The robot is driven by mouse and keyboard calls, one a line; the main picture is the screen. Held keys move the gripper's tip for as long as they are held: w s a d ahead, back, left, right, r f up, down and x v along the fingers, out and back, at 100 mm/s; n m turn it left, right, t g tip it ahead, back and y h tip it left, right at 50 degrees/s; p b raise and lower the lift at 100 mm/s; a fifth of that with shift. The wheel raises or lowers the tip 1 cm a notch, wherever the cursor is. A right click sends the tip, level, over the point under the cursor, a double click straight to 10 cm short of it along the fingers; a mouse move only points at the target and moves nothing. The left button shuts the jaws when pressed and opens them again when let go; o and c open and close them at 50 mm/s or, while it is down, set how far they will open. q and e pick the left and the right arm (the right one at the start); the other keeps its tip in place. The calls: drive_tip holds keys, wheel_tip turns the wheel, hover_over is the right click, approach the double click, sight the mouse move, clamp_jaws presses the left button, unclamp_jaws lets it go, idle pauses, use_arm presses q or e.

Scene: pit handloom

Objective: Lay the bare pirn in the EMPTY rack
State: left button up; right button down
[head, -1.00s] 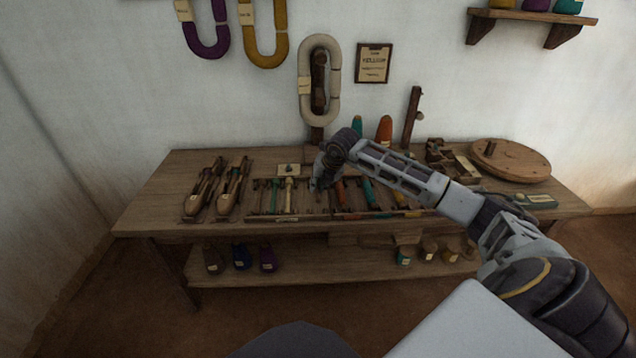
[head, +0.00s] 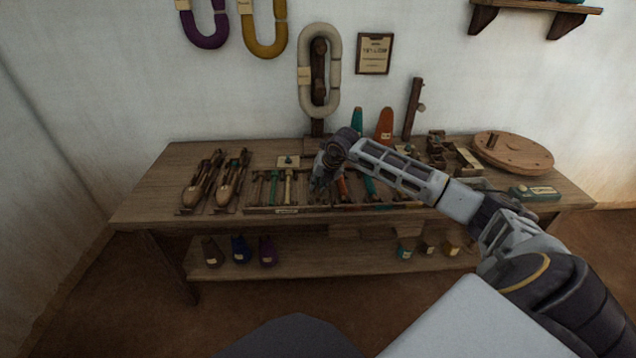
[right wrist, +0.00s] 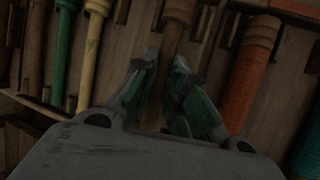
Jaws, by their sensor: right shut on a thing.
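My right gripper (head: 317,186) is low over the pirn racks at the middle of the table. In the right wrist view its fingers (right wrist: 166,68) are closed around a plain brown wooden pirn (right wrist: 176,28), which I take as the bare pirn. Whether it is lifted clear of the rack I cannot tell. The left rack (head: 262,210) holds green and cream pirns (head: 289,186). Orange and teal pirns (head: 369,188) lie to the right of the gripper. The rack labels are too small to read, so I cannot tell which is the EMPTY rack. My left gripper is out of view.
Two shuttles (head: 229,182) lie on the left of the table (head: 155,195). A small card (head: 288,161) stands behind the left rack. Upright cones (head: 384,126), small boxes (head: 467,162) and a round wooden disc (head: 512,155) occupy the back and right.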

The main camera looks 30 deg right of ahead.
drive_tip(key=shift+s+f, duration=0.15)
drive_tip(key=shift+f, duration=0.3)
drive_tip(key=c, duration=1.3)
unclamp_jaws()
drive_tip(key=shift+a+f, duration=0.1)
drive_tip(key=shift+c, duration=0.2)
drive_tip(key=o, duration=0.4)
drive_tip(key=shift+r, duration=0.25)
drive_tip(key=shift+r+p, duration=2.5)
drive_tip(key=shift+r, duration=1.6)
